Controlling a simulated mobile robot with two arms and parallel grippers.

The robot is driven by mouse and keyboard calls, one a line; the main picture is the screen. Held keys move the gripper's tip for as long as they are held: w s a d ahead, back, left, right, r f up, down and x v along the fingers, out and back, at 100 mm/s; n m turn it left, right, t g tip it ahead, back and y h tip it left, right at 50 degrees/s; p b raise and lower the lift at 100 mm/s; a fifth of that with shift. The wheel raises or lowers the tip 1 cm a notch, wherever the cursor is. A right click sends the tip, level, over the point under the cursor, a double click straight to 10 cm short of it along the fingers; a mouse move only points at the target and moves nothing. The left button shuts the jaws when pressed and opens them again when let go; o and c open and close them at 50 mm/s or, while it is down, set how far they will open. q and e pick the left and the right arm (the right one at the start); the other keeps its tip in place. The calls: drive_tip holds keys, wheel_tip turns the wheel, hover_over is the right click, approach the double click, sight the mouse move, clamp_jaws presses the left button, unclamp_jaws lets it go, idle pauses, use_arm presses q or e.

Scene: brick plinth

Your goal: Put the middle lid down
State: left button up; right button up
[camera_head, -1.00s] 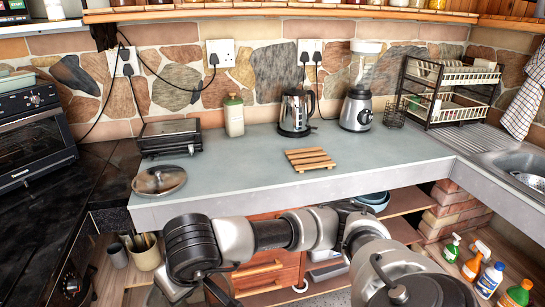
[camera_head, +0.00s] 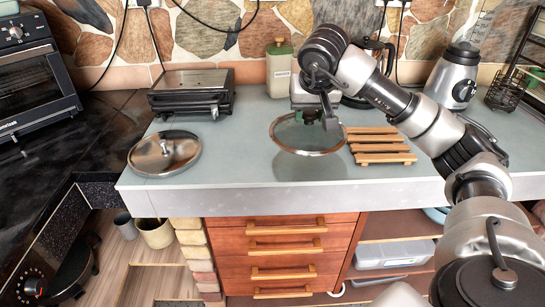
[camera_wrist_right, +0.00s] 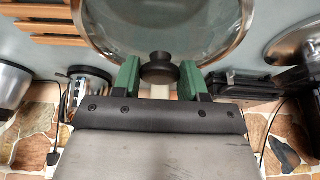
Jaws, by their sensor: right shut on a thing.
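My right gripper (camera_head: 313,117) is over the grey worktop and shut on the black knob of a round glass lid (camera_head: 290,135) with a metal rim. In the right wrist view its green fingertips (camera_wrist_right: 160,76) sit on both sides of the knob (camera_wrist_right: 160,70), with the clear glass lid (camera_wrist_right: 115,28) beyond. The lid looks roughly level and a little above the worktop, with a shadow under it. A second, metal lid (camera_head: 150,155) lies on the worktop at the left. My left gripper is not in view.
A slatted wooden trivet (camera_head: 380,146) lies just right of the held lid. The worktop (camera_head: 235,150) between the two lids is clear.

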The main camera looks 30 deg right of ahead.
drive_tip(key=w+a+f, duration=0.1)
drive_tip(key=w+f, duration=0.2)
drive_tip(key=w+f+p, duration=0.1)
drive_tip(key=w+f, duration=0.2)
drive_tip(key=w, duration=0.1)
drive_tip(key=w+a+f+p, duration=0.1)
drive_tip(key=w+f, duration=0.3)
drive_tip(key=shift+a, duration=0.35)
drive_tip(key=shift+f, duration=0.35)
drive_tip(key=shift+f, duration=0.1)
drive_tip(key=o, duration=1.1)
